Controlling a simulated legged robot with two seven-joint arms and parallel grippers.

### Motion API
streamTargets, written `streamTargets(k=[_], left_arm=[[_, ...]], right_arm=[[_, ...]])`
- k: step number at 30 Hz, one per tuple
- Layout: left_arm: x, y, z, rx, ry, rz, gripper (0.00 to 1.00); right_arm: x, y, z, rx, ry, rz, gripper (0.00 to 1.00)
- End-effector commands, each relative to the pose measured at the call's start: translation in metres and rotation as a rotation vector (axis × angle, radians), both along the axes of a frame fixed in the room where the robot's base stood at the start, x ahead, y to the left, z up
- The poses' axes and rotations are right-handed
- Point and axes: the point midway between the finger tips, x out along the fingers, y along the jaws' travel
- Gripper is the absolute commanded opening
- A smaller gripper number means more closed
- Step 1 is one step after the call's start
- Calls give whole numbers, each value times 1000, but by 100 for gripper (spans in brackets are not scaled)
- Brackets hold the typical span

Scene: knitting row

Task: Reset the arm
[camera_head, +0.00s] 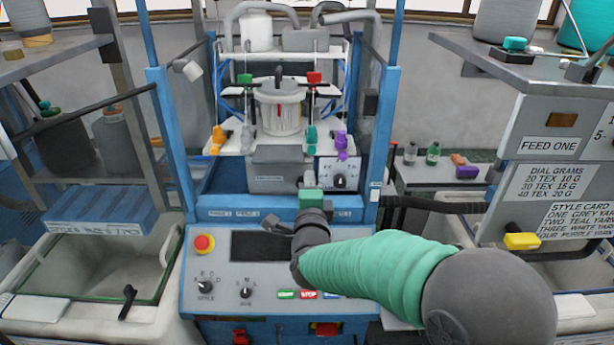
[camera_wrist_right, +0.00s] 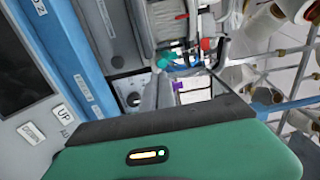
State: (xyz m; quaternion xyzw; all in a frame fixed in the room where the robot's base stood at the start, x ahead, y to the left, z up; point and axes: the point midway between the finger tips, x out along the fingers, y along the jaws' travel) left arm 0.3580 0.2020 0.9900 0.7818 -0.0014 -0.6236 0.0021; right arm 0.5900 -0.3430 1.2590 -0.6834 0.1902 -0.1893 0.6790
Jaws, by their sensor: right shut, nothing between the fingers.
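My right arm comes in from the lower right in the head view, with a teal sleeve and dark joints. My right gripper (camera_head: 308,184) is in front of the blue knitting machine (camera_head: 214,202), above its control panel, with its fingers shut and nothing held. In the right wrist view, the green gripper body fills the bottom and the grey fingers (camera_wrist_right: 158,92) point toward the machine's dial area. What lies directly behind the gripper and forearm is hidden. My left gripper is not in view.
The control panel (camera_head: 215,270) has a red button (camera_head: 204,243) and dark knobs. White bins (camera_head: 150,262) flank the machine. A grey shelf unit with a yellow knob (camera_head: 522,241) stands at the right. Another shelf (camera_head: 50,62) stands at the left.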

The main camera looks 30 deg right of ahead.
Motion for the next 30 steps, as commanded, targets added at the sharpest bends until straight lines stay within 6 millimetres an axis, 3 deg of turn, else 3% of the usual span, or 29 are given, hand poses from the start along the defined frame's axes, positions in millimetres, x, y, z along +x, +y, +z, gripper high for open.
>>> streamTargets(k=[6, 11, 14, 17, 20, 21, 24, 27, 30], left_arm=[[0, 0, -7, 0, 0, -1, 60], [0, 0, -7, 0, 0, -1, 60], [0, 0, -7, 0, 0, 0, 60], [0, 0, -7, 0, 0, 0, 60], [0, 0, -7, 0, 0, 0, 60], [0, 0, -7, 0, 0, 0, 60], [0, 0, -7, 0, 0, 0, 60], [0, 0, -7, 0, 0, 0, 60], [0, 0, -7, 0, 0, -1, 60]], right_arm=[[-30, 21, 2, -5, -3, 1, 0], [-31, 25, 2, -5, 0, 2, 0], [-28, 33, -10, -34, 63, 41, 0], [-25, 63, -52, -150, 284, 190, 0], [-43, 107, -121, -365, 621, 453, 0], [-60, 123, -151, -464, 760, 577, 0], [-117, 148, -213, -705, 1064, 892, 0], [-176, 155, -251, -889, 1278, 1168, 0], [-215, 153, -268, -999, 1398, 1353, 0]])
